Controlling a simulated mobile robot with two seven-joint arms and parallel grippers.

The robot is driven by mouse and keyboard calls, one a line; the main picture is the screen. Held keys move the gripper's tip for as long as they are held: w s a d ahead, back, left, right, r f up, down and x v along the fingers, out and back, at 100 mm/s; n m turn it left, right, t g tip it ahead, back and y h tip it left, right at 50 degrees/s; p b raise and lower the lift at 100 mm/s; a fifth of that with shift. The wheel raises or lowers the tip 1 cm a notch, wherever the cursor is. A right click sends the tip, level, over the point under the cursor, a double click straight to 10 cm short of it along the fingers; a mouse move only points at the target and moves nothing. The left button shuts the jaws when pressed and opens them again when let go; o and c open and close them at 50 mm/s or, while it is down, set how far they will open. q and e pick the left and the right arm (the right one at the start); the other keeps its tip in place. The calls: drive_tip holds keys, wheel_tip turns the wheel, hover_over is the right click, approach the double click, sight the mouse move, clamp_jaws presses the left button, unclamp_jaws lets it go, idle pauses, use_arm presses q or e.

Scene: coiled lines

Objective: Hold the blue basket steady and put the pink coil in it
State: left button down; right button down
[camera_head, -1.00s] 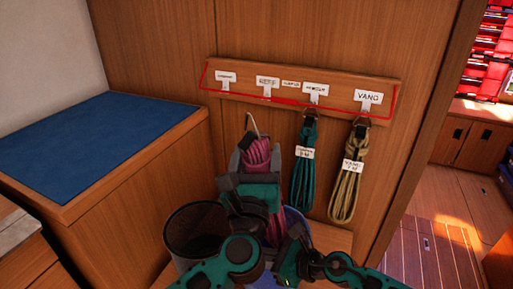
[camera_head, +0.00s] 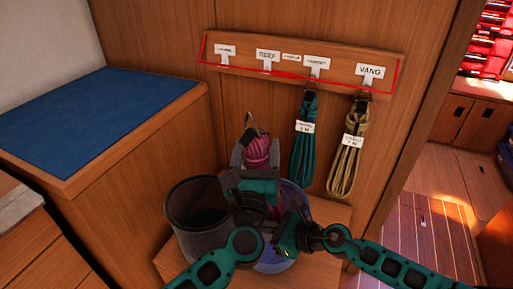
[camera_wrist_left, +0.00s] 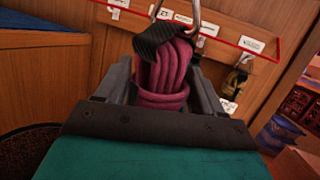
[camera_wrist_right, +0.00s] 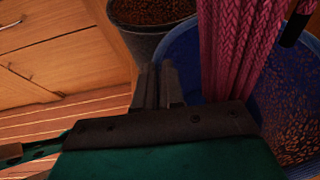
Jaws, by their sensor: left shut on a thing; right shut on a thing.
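The pink coil (camera_head: 257,150) hangs upright in my left gripper (camera_head: 258,165), which is shut on it just below its black strap. The left wrist view shows the pink loops (camera_wrist_left: 165,75) between the fingers, with a metal clip above. The blue basket (camera_head: 297,197) stands on a low wooden ledge, partly hidden by my arms. In the right wrist view the coil's lower strands (camera_wrist_right: 235,50) hang within the opening of the blue basket (camera_wrist_right: 185,55). My right gripper (camera_wrist_right: 160,88) is shut on the basket's near rim. The coil's lower end is hidden.
A dark mesh basket (camera_head: 195,215) stands just left of the blue one. A labelled wooden rack (camera_head: 300,68) on the wall holds a teal coil (camera_head: 304,145) and a tan coil (camera_head: 348,155). A blue-topped cabinet (camera_head: 95,125) is at left.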

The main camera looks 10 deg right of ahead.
use_arm(q)
drive_tip(key=shift+r, duration=0.1)
use_arm(e)
drive_tip(key=shift+f, duration=0.1)
use_arm(q)
drive_tip(key=shift+c, duration=0.2)
unclamp_jaws()
drive_tip(key=shift+f, duration=0.25)
drive_tip(key=shift+s+a+f, duration=0.1)
drive_tip(key=shift+s, duration=0.35)
drive_tip(key=v, duration=1.1)
use_arm(e)
drive_tip(key=c, duration=1.2)
unclamp_jaws()
drive_tip(key=shift+o, duration=0.2)
drive_tip(key=shift+d, duration=0.1)
